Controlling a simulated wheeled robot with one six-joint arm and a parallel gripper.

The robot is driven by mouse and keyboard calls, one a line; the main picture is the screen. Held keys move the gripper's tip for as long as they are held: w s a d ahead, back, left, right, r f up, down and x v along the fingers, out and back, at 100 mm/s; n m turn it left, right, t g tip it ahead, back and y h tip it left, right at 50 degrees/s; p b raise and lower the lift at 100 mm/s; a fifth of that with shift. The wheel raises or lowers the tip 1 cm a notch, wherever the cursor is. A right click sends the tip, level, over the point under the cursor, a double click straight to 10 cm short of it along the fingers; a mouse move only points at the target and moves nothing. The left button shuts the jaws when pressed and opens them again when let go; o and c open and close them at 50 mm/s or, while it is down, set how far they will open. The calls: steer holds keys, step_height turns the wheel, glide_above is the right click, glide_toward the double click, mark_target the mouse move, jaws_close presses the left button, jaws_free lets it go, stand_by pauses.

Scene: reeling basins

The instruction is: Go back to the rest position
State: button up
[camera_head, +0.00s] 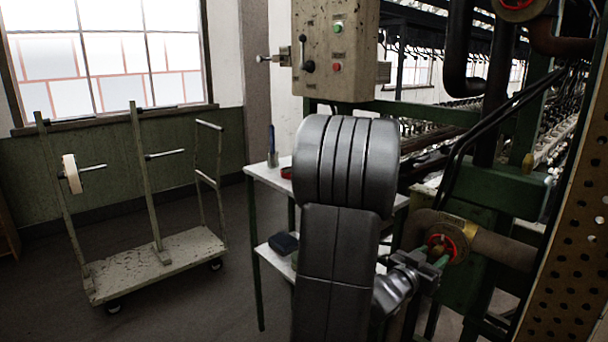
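My arm's dark grey links fill the middle of the view. My gripper (428,268) is low and right of centre, at the end of the arm. It is in front of, or close beside, a red valve wheel (447,243) on a brown pipe. A small pale green piece shows at the fingers, and I cannot tell whether it is part of the valve or in the grip. The finger gap is too small and partly hidden to read, and I cannot tell whether the fingers touch the wheel.
A white two-level table (268,178) stands behind my arm, with a dark box (284,243) on its lower shelf. A control box (336,50) hangs above. A wheeled cart (160,265) stands left on open floor. Pipes and a perforated panel (575,235) crowd the right.

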steer(key=shift+v, duration=1.05)
steer(key=shift+w+d+f+m+b, duration=0.1)
steer(key=shift+d+f+m+b, duration=0.1)
steer(key=shift+m+b, duration=0.75)
steer(key=shift+r+m, duration=0.2)
steer(key=shift+m, duration=0.65)
steer(key=shift+a+r, duration=0.1)
steer(key=shift+a, duration=0.05)
